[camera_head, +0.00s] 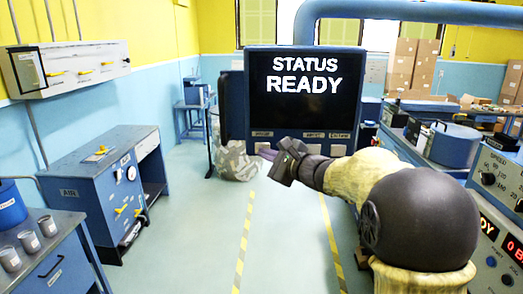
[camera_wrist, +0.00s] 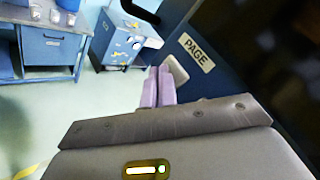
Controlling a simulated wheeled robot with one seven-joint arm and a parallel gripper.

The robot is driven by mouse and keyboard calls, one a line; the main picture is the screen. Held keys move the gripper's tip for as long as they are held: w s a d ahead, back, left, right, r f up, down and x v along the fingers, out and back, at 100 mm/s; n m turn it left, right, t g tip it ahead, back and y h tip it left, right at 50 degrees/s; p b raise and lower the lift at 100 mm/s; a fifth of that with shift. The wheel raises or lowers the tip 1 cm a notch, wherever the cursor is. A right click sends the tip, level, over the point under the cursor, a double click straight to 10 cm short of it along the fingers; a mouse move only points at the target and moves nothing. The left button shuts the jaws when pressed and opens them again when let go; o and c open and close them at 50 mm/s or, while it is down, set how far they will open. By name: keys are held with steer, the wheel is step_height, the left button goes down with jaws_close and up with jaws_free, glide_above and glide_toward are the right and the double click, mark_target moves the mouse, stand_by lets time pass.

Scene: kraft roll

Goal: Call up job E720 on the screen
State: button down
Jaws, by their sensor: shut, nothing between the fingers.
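The screen (camera_head: 306,100) stands ahead in the head view and reads "STATUS READY" in white on black. Its blue lower panel carries a row of pale keys with small labels, including a right key (camera_head: 338,151); the labels are too small to read surely. My gripper (camera_head: 267,154) is in front of the left part of this row, its purple fingers together and empty. In the wrist view my fingers (camera_wrist: 158,80) point at a pale key (camera_wrist: 177,71) beside a label "PAGE" (camera_wrist: 195,52). The fingertips overlap the key's edge; I cannot tell whether they touch it.
A blue cabinet marked AIR (camera_head: 90,190) and a bench with metal cups (camera_head: 28,240) stand at the left. A console with dials (camera_head: 497,185) is at the right. The floor (camera_head: 190,225) between them is clear.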

steer(key=shift+w, duration=0.4)
stand_by(0.5)
steer(key=shift+s, duration=0.1)
steer(key=shift+s+f+b, duration=0.15)
steer(key=shift+s+b, duration=0.1)
steer(key=shift+b, duration=0.45)
steer(key=shift+s+b, duration=0.35)
steer(key=shift+s, duration=0.15)
steer(key=s+b, duration=0.3)
steer(key=s, duration=0.2)
steer(key=shift+a+b, duration=0.15)
steer(key=shift+b, duration=0.2)
